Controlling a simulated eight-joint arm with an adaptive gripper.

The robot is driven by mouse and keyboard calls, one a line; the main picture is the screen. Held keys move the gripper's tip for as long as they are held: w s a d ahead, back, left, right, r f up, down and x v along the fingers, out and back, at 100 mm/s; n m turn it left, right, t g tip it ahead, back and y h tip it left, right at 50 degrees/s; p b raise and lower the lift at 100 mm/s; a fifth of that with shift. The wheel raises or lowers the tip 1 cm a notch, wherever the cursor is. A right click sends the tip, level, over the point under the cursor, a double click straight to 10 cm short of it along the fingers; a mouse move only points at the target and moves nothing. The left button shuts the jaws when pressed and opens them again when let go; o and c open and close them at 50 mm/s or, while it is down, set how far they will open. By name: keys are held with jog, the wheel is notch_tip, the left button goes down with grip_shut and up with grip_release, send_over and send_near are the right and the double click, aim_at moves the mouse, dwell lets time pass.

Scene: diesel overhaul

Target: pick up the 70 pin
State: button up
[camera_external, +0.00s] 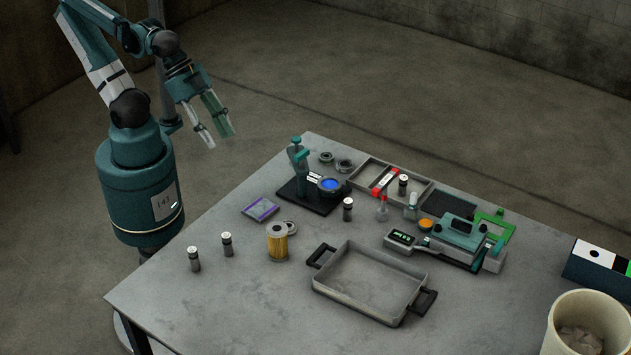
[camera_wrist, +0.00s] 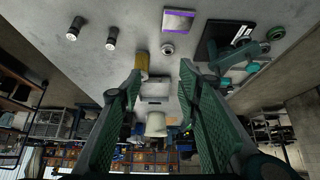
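Several small metal pins with dark bands stand upright on the grey table. Two are at the left front, a left pin (camera_external: 194,259) and a right pin (camera_external: 227,244). Another pin (camera_external: 348,209) stands by the black stand, and one more pin (camera_external: 403,184) stands in the grey divided tray. Their markings are too small to read, so I cannot tell which is the 70. My gripper (camera_external: 220,138) is open and empty, raised beyond the table's left edge. In the wrist view, its fingers are spread, with two pins (camera_wrist: 75,28) (camera_wrist: 111,38) at upper left.
An empty handled tray (camera_external: 368,284) is at the front middle. A green press on a black base (camera_external: 312,196) stands at the back. The left front corner is clear.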

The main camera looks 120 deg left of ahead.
jog(key=n+g+p, duration=0.5)
jog(key=n+g, duration=0.2)
jog(key=n, duration=0.8)
send_over(191, 250)
jog(key=f, duration=1.4)
jog(key=shift+a+f, duration=0.3)
jog(key=shift+a, duration=0.05)
jog(key=shift+s+d+f+n, duration=0.1)
jog(key=shift+d+f+n, duration=0.3)
jog(key=shift+f, duration=0.1)
jog(key=shift+f, duration=0.1)
jog(key=shift+f, duration=1.2)
jog(key=shift+f, duration=0.15)
jog(key=shift+f+b, duration=0.45)
jog(key=shift+f, duration=2)
